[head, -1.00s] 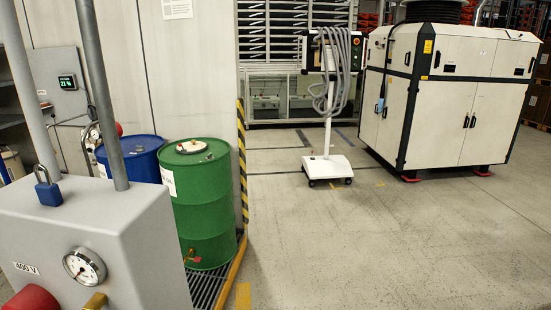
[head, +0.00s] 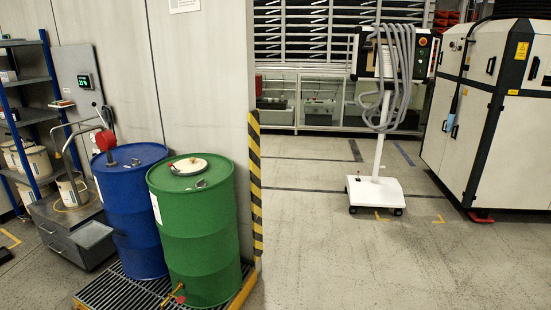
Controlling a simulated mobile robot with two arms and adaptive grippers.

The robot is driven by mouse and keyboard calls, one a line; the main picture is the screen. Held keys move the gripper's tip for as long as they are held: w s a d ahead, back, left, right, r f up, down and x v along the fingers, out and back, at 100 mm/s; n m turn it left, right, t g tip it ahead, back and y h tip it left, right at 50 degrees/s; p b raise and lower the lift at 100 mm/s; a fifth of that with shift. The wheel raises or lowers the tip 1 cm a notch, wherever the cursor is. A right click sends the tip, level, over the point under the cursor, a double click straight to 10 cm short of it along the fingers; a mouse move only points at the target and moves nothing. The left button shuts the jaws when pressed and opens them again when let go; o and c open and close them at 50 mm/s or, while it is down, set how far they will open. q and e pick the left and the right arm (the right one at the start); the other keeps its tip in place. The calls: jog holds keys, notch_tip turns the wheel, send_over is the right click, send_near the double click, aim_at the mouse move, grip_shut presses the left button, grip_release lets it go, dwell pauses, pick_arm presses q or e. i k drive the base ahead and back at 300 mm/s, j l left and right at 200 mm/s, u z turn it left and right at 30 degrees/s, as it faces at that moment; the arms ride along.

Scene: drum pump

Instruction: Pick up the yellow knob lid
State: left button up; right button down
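I cannot clearly make out a yellow knob lid in the head view. A green drum (head: 200,235) stands upright left of centre, with a pale round disc (head: 189,165) on its top; I cannot tell whether this is a lid. A blue drum (head: 130,215) stands just left of it, with a red pump-like part (head: 105,140) at its top. A small pale container (head: 72,191) stands on the grey cabinet further left; its top is too small to read. Neither of my grippers is in view.
Both drums stand on a dark floor grating (head: 115,290) beside a wall with a striped edge guard (head: 256,185). Shelves (head: 28,110) are at the far left. A white wheeled stand (head: 375,190) and a large white machine (head: 500,130) are right. The middle floor is open.

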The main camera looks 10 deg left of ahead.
aim_at(192, 166)
jog(key=i+u, duration=0.15)
jog(key=i, duration=0.4)
jog(key=i+l+u, duration=0.15)
jog(key=i, duration=0.4)
jog(key=i+l+u, duration=0.15)
jog(key=i, duration=0.45)
jog(key=l, duration=0.05)
